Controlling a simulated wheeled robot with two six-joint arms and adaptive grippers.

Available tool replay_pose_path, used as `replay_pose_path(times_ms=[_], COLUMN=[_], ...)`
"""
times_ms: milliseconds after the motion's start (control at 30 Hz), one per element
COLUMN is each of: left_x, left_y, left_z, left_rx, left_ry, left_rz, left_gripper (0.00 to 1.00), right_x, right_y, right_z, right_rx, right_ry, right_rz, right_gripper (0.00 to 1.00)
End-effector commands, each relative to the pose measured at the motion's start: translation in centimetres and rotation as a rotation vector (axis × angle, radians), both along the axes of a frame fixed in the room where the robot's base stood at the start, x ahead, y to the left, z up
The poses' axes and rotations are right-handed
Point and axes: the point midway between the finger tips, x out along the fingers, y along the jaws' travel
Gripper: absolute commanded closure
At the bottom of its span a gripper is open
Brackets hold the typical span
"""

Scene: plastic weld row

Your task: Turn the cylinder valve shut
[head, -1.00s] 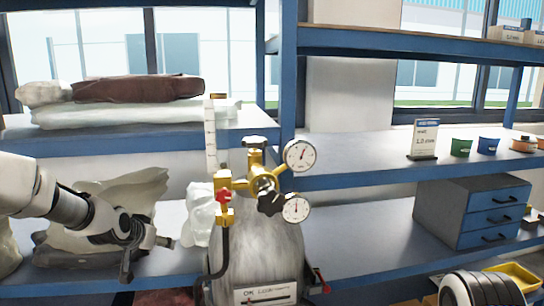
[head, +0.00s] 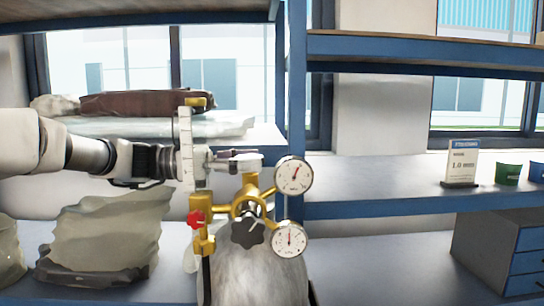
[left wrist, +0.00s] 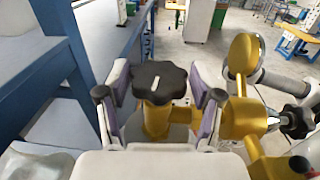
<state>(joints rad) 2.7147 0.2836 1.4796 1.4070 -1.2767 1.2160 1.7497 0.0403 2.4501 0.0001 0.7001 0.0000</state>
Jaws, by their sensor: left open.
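The cylinder (head: 255,280) stands in front of the shelves, with a brass valve body (head: 247,194) on top. In the left wrist view the black lobed valve handwheel (left wrist: 160,80), with a white mark, sits between the two spread fingers of my left gripper (left wrist: 159,105). The fingers are open on either side of it; contact is not clear. In the head view my left gripper (head: 238,160) is at the top of the valve and hides most of the handwheel. My right gripper is not in view.
Close by are two gauges (head: 293,176) (head: 289,239), a black regulator knob (head: 248,233), a red knob (head: 196,218) and a flow tube (head: 186,150). Shelves behind hold sacks (head: 105,235), a sign (head: 462,163) and a drawer unit (head: 500,250).

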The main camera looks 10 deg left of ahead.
Motion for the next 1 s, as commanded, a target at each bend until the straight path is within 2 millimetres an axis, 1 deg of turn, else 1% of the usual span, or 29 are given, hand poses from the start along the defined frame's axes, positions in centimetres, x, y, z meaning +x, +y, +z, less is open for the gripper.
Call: replay_pose_path(times_ms=[33, 100, 200, 300, 467, 567, 600, 1000], left_x=[0.3, 0.7, 1.1, 1.2, 1.2, 1.2, 1.2, 1.2], left_y=[-1.0, -2.1, -3.1, -3.5, -3.4, -3.4, -3.4, -3.4], left_z=[0.2, 0.2, 0.1, 0.0, -0.1, -0.1, -0.1, -0.1], left_rx=[0.004, 0.003, 0.003, 0.002, 0.002, 0.002, 0.002, 0.002], left_ry=[0.003, 0.002, 0.001, 0.001, 0.000, 0.000, 0.000, 0.000], left_rz=[-0.001, -0.001, 0.000, 0.001, 0.001, 0.001, 0.001, 0.001], left_gripper=[0.34, 0.34, 0.34, 0.34, 0.34, 0.66, 0.80, 0.89], right_x=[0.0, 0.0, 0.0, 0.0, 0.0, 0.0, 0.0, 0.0], right_y=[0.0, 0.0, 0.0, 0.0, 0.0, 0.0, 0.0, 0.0], right_z=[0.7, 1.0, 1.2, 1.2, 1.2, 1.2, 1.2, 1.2], right_rx=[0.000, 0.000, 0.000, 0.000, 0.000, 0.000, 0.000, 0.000], right_ry=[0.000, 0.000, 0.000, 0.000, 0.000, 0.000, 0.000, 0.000], right_rz=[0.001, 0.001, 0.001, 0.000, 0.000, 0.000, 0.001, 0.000], right_gripper=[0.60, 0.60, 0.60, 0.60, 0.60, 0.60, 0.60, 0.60])
